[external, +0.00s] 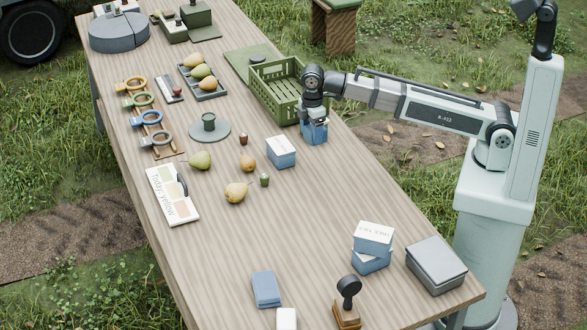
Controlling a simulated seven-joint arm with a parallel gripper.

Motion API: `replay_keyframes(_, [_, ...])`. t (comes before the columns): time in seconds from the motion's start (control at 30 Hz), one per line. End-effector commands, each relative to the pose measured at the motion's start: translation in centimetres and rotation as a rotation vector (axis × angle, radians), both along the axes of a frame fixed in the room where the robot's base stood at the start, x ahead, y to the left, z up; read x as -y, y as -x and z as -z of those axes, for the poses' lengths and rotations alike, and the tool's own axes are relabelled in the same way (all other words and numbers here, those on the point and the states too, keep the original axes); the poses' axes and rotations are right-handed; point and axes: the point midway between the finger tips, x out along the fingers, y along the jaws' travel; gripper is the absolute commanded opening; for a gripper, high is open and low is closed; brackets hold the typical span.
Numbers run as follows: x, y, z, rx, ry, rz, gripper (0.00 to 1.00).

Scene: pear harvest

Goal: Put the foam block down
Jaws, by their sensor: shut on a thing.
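My gripper (314,121) points down over the far right part of the table, beside the front corner of the green crate. It is shut on a blue block (315,134), which I take to be the foam block. The fingers cover part of its upper side. I cannot tell whether its underside touches the table (330,200) or hangs just above it. A similar block with a white top and blue sides (281,152) stands on the table to the left and nearer, apart from my gripper.
The green slatted crate (275,91) stands just behind my gripper. Pears (236,192), a small green cup (209,121) and a sign board (172,194) lie to the left. Stacked blocks (372,240) and a grey box (436,265) stand near the front.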

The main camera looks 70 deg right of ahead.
Motion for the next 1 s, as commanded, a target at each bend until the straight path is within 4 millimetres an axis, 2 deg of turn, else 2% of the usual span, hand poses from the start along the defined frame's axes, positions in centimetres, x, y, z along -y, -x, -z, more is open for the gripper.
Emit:
replay_keyframes(0.03, [0.6,-3.1,-0.3,-0.001,0.001,0.009,0.40])
replay_keyframes(0.1, [1.6,-6.0,-0.4,-0.001,0.000,0.017,0.40])
replay_keyframes(0.27, [4.4,-12.6,-0.5,0.000,0.000,0.034,0.40])
replay_keyframes(0.5, [9.7,-21.4,-0.4,-0.001,0.001,0.058,0.40])
replay_keyframes(0.6, [11.7,-24.2,-0.3,0.001,0.001,0.066,0.40])
replay_keyframes(0.73, [13.8,-26.8,-0.1,0.001,0.001,0.072,0.40])
replay_keyframes(0.87, [15.1,-28.2,0.0,0.001,0.001,0.076,0.40])
replay_keyframes(1.0, [15.7,-28.6,0.5,-0.001,0.001,0.078,0.40])
